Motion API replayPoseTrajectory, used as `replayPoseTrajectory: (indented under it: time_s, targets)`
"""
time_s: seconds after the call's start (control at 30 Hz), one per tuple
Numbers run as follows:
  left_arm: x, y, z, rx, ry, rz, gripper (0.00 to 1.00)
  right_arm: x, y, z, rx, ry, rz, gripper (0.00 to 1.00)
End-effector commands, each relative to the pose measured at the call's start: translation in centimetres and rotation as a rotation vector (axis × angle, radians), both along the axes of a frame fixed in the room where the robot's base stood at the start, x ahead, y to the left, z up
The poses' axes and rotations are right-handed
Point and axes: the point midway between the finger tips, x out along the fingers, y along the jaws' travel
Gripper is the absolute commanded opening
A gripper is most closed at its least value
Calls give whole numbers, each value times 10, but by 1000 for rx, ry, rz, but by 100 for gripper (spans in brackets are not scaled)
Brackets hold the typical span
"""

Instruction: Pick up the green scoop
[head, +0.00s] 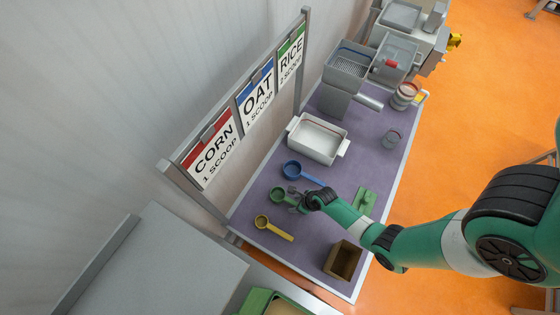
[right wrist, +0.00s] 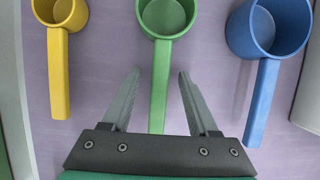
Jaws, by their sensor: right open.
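The green scoop (head: 279,194) lies on the purple table between the yellow scoop (head: 263,222) and the blue scoop (head: 292,169). In the right wrist view the green scoop (right wrist: 160,60) has its cup at the top and its handle pointing down toward my gripper. My right gripper (head: 300,200) is open. In the right wrist view its two fingers (right wrist: 158,78) stand on either side of the green handle, apart from it. Whether the fingertips are at the handle's height or above it is hard to tell. My left gripper is not in view.
The yellow scoop (right wrist: 60,60) and the blue scoop (right wrist: 262,60) flank the green one closely. A white tray (head: 337,158) stands behind, a brown box (head: 343,261) at the front edge. A sign rack (head: 215,150) runs along the table's left side.

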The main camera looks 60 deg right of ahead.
Motion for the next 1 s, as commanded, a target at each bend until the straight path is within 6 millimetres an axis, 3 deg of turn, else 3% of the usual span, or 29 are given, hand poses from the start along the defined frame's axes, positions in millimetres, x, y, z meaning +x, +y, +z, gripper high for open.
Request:
replayPoseTrajectory:
  time_s: [0.97, 1.0]
  targets:
    - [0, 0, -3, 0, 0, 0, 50, 1, 0, -6, 0, 0, -1, 60]
    - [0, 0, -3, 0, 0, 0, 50, 1, 0, -6, 0, 0, -1, 53]
